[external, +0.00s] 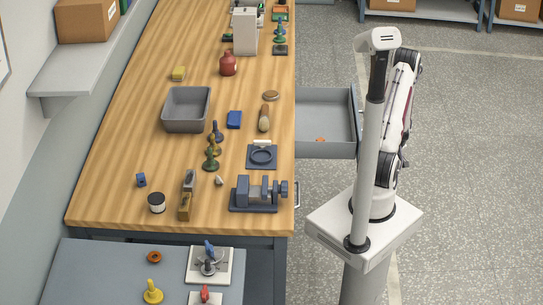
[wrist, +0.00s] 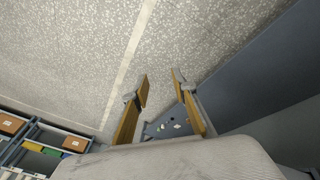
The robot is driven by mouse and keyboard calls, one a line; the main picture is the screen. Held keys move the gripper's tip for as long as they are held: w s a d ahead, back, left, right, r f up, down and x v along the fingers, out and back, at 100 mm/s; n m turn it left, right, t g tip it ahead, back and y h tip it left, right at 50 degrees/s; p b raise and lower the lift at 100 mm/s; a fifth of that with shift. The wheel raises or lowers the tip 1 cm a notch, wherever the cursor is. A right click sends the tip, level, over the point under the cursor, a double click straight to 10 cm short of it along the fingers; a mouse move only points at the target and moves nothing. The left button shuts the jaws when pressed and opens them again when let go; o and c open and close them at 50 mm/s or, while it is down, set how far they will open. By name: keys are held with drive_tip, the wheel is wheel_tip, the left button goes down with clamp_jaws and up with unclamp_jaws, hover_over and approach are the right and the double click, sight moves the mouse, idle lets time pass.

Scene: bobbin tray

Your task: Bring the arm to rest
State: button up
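My arm (external: 398,110) stands folded upright on its pedestal at the right of the external view, beside the wooden workbench and clear of it. My gripper (wrist: 160,76) shows in the wrist view with its two yellow-brown fingers apart and nothing between them. The wrist camera looks past the fingers at the speckled floor. In the external view I cannot make out the gripper's fingers.
The wooden workbench (external: 130,140) carries a grey bin (external: 168,124), a vise (external: 258,193), a red bottle (external: 228,64) and several bobbin-like pieces. An open drawer (external: 323,149) holding a small orange item juts towards my arm. Floor to the right is free.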

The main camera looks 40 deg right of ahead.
drive_tip(key=w+a+r+m+g+y, duration=0.1)
drive_tip(key=a+r+m+g, duration=0.1)
drive_tip(key=a+r, duration=0.8)
drive_tip(key=w+a+r+m+g, duration=0.15)
drive_tip(key=a+r, duration=0.45)
drive_tip(key=r, duration=0.7)
drive_tip(key=s+a+r+n+t+y, duration=0.1)
drive_tip(key=a+r+n+t, duration=0.3)
drive_tip(key=a+r, duration=1.6)
drive_tip(key=s+a+t, duration=0.1)
drive_tip(key=a+t, duration=0.1)
drive_tip(key=a, duration=0.1)
drive_tip(key=shift+s+a, duration=0.15)
drive_tip(key=shift+a, duration=0.25)
drive_tip(key=shift+t, duration=0.25)
